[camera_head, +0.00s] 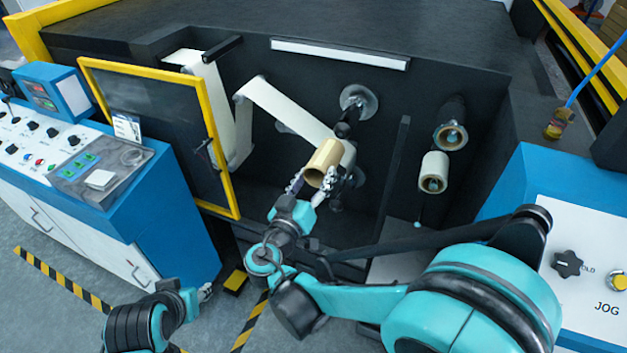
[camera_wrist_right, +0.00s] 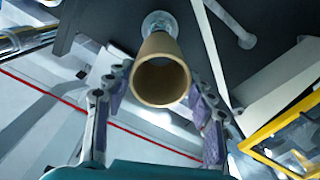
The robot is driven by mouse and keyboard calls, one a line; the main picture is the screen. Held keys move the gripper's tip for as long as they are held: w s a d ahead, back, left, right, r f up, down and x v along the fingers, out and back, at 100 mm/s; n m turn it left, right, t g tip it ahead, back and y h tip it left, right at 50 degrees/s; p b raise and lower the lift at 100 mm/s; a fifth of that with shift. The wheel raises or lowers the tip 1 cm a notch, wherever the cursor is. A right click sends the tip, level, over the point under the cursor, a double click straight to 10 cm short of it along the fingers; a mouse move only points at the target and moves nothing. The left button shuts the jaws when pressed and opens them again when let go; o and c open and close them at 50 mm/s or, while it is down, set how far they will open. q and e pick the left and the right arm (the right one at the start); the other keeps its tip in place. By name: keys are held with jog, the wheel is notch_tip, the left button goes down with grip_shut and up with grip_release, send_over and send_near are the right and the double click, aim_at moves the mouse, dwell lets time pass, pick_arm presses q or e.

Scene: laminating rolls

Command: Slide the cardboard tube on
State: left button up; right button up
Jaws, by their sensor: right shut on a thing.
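The brown cardboard tube (camera_head: 322,163) is in my right gripper (camera_head: 313,182), whose fingers are shut on its two sides. The tube tilts with its open near end toward me. In the right wrist view the tube (camera_wrist_right: 160,78) shows end-on between the fingers, its far end pointing at a round metal flange (camera_wrist_right: 158,22). In the head view a dark shaft (camera_head: 346,124) with a metal flange (camera_head: 358,100) stands out from the machine wall just beyond the tube. Whether the tube touches the shaft is hidden. My left gripper (camera_head: 206,291) is low at the left, away from the tube.
White film (camera_head: 285,110) runs across the bay behind the tube. Two rolls (camera_head: 434,171) sit on shafts at the right, past a dark upright plate (camera_head: 394,170). A yellow-framed door (camera_head: 212,145) stands open at the left. Control panels flank the bay.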

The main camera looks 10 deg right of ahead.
aim_at(340, 134)
jog(key=shift+b+x, duration=0.35)
jog(key=shift+x, duration=9.9)
jog(key=o, duration=1.4)
